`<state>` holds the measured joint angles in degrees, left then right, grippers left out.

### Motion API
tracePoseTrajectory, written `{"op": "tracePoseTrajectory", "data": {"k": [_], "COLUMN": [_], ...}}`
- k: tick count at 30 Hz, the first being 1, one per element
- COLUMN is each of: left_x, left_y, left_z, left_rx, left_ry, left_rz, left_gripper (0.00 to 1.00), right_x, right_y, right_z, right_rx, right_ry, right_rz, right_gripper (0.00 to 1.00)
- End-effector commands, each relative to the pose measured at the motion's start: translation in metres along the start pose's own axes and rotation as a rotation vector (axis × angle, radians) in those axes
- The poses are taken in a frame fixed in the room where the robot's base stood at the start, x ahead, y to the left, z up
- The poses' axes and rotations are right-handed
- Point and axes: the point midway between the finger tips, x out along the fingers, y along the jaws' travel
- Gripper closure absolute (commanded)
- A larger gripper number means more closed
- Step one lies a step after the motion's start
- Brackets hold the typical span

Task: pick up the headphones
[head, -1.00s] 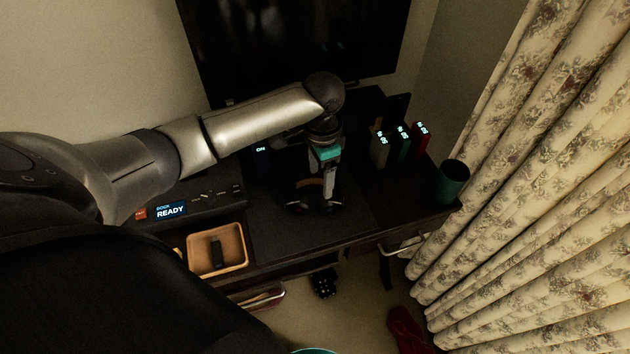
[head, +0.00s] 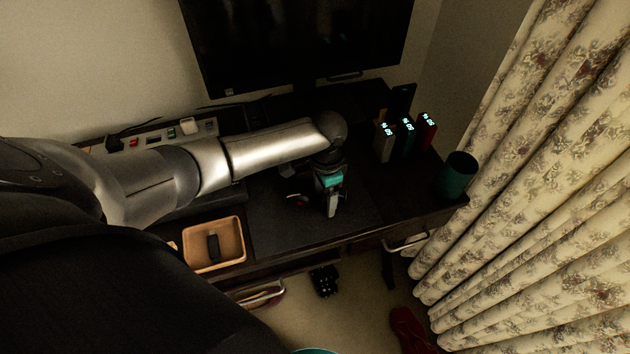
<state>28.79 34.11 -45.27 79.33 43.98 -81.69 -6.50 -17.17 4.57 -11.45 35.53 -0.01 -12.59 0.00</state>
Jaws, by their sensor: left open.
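The headphones lie on the dark desk mat (head: 275,222), mostly hidden by my left arm and gripper. A small pale and reddish piece, which looks like part of the headphones (head: 297,198), shows just left of my fingers. My left gripper (head: 330,211) reaches down from the wrist with a teal band and is open, close beside that piece. I cannot tell whether it touches the headphones or whether any part is between the fingers. My right gripper is not in view.
A wooden tray (head: 240,256) holding a dark object is at the desk's front left. Lit grey, teal and red boxes (head: 427,130) stand at the back right, near a teal cup (head: 456,176). A monitor (head: 300,45) stands behind; a floral curtain (head: 540,200) hangs at right.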

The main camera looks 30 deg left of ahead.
Motion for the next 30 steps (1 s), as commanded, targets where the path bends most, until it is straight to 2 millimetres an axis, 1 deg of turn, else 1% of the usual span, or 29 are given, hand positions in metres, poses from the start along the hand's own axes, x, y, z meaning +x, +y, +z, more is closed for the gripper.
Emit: {"op": "tracePoseTrajectory", "data": {"k": [2,3,21,23,30], "left_x": [-0.0005,-0.0005,-0.0008,-0.0008,-0.0008], "left_y": [0.0002,0.0002,0.0000,-0.0001,-0.0002], "left_z": [-0.0001,-0.0001,0.0000,0.0000,0.0000], "left_rx": [0.000,0.000,0.000,0.000,0.000], "left_ry": [0.000,0.000,0.000,0.000,0.000], "left_rz": [0.000,0.000,0.000,0.000,0.000], "left_gripper": [0.24,0.26,0.94,1.00,1.00], "right_x": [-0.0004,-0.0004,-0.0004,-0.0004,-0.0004], "right_y": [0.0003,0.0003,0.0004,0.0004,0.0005], "right_z": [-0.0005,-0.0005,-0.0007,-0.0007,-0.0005], "right_rx": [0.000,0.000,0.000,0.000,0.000], "right_ry": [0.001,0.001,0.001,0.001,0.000], "right_rz": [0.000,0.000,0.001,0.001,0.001], "right_gripper": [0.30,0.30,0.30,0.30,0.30]}}
